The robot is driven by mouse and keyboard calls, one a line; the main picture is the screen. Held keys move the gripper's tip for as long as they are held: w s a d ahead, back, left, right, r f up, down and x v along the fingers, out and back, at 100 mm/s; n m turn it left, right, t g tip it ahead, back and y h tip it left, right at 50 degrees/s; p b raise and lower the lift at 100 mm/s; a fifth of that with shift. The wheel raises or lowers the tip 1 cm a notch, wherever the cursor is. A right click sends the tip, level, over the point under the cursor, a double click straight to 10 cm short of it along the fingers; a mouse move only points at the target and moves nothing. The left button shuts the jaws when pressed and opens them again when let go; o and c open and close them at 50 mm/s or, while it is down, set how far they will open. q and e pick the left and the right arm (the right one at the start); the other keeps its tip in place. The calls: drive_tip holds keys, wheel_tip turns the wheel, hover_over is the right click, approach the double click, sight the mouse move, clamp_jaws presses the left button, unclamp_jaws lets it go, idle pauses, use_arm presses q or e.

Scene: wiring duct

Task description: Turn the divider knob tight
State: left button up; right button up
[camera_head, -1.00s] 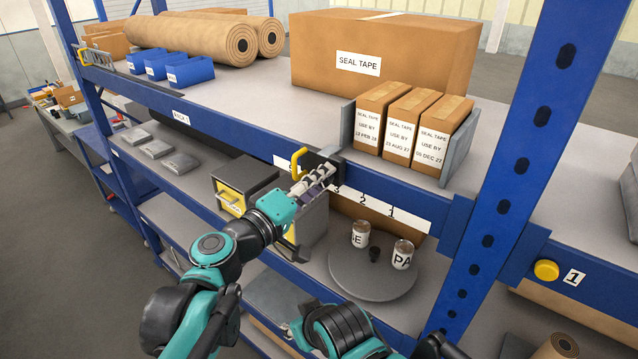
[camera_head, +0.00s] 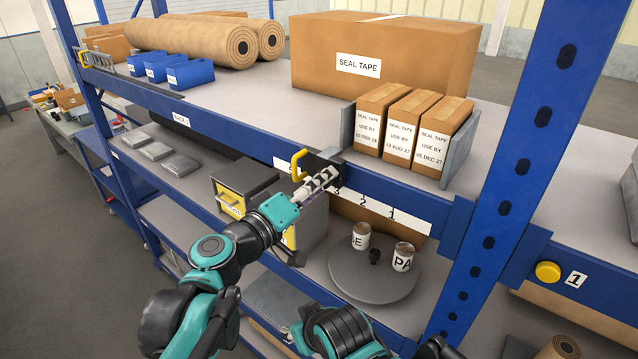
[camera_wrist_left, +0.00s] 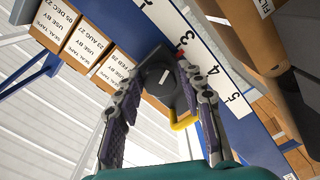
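The divider knob (camera_wrist_left: 163,78) is dark and round with a white line on its face, seen in the left wrist view. It sits at the black clamp of the grey divider (camera_head: 347,128), on the blue shelf beam left of the small boxes. My left gripper (camera_head: 331,174) is at the clamp in the head view. In the left wrist view its two fingers (camera_wrist_left: 160,74) straddle the knob, tips close to its sides; firm contact cannot be made out. A yellow handle (camera_head: 297,164) sticks up beside the fingers.
Several seal tape boxes (camera_head: 408,128) stand right of the divider, with a large carton (camera_head: 420,55) behind. A numbered white strip (camera_head: 378,207) runs along the beam. Below are a round turntable (camera_head: 372,283) with two cans and a grey drawer cabinet (camera_head: 246,182).

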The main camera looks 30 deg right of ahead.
use_arm(q)
drive_tip(key=shift+o, duration=0.6)
drive_tip(key=v, duration=1.2)
